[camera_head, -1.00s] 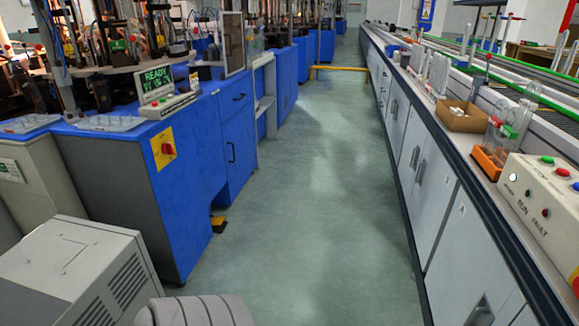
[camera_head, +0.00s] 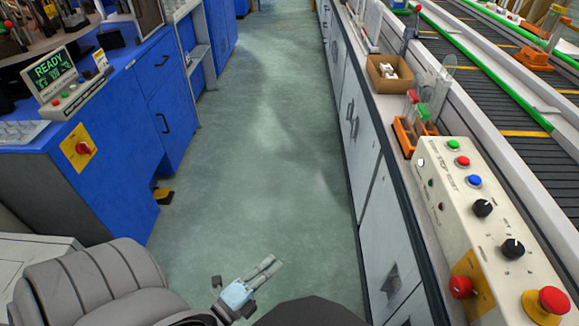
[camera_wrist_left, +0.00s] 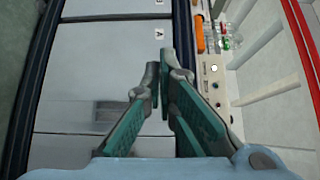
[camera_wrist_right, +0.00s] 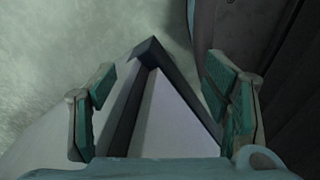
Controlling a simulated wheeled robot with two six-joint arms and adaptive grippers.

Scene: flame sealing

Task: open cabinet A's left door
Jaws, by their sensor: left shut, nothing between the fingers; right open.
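Cabinet A is under the right-hand bench, and the letter A shows on its pale grey door in the left wrist view. I take this farther door (camera_head: 378,232) as the left one; it also shows in the left wrist view (camera_wrist_left: 90,60). It looks closed, with its recessed handle (camera_head: 391,281) near the near edge, seen also in the left wrist view (camera_wrist_left: 88,112). My left gripper (camera_head: 272,264) is shut and empty in the aisle, apart from the door; its fingers (camera_wrist_left: 160,72) show in the left wrist view. My right gripper (camera_wrist_right: 158,80) is open and empty.
A control box (camera_head: 470,210) with buttons stands on the bench top, near an orange rack (camera_head: 412,135) and a cardboard box (camera_head: 388,74). A blue machine cabinet (camera_head: 110,165) lines the left side. The green floor (camera_head: 265,130) between is clear.

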